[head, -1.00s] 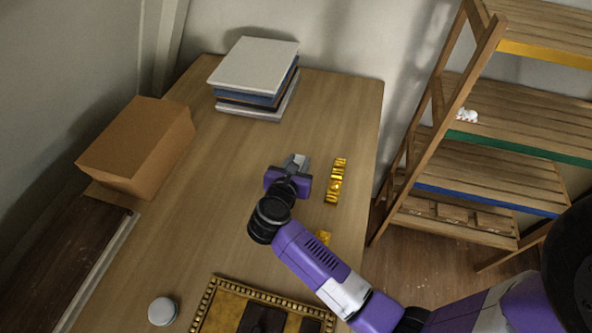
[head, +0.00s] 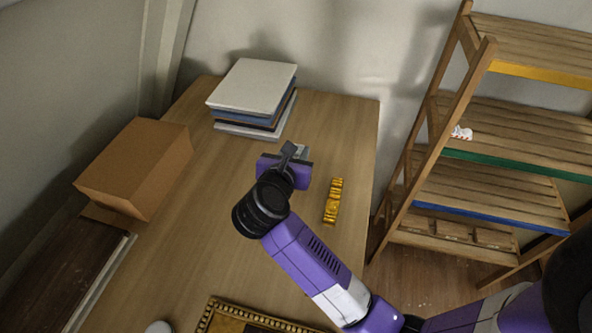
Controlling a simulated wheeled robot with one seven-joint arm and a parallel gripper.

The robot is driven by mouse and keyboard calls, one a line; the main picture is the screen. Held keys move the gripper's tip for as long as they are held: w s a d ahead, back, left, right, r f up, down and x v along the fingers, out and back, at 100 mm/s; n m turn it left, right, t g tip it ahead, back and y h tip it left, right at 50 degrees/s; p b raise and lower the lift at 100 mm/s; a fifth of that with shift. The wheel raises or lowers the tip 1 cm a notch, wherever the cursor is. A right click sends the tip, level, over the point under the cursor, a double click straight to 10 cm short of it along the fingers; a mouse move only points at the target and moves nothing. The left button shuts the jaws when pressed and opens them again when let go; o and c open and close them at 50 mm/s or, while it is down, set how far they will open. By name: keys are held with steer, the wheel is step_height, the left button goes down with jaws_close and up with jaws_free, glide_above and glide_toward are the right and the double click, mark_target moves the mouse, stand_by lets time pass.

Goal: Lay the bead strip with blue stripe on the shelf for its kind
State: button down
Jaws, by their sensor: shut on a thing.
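My gripper (head: 294,156) is above the table, between the stack of books and a gold strip. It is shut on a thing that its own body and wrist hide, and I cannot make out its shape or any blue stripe. The gold, ridged strip (head: 333,202) lies on the table to the right of my gripper, apart from it; no blue stripe shows on it. The wooden rack at the right has a shelf with a blue front edge (head: 490,218), whose visible boards look bare. Above it are a green-edged shelf (head: 520,163) and a yellow-edged shelf (head: 540,75).
A stack of books (head: 252,98) is at the table's back, and a cardboard box (head: 135,167) at the left. A small white figure (head: 461,133) sits on the green-edged shelf. A gilt frame (head: 265,314) lies at the front. A floor gap separates table (head: 345,120) and rack.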

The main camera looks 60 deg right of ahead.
step_height(320, 180, up, 8)
steer(key=shift+r, duration=0.1)
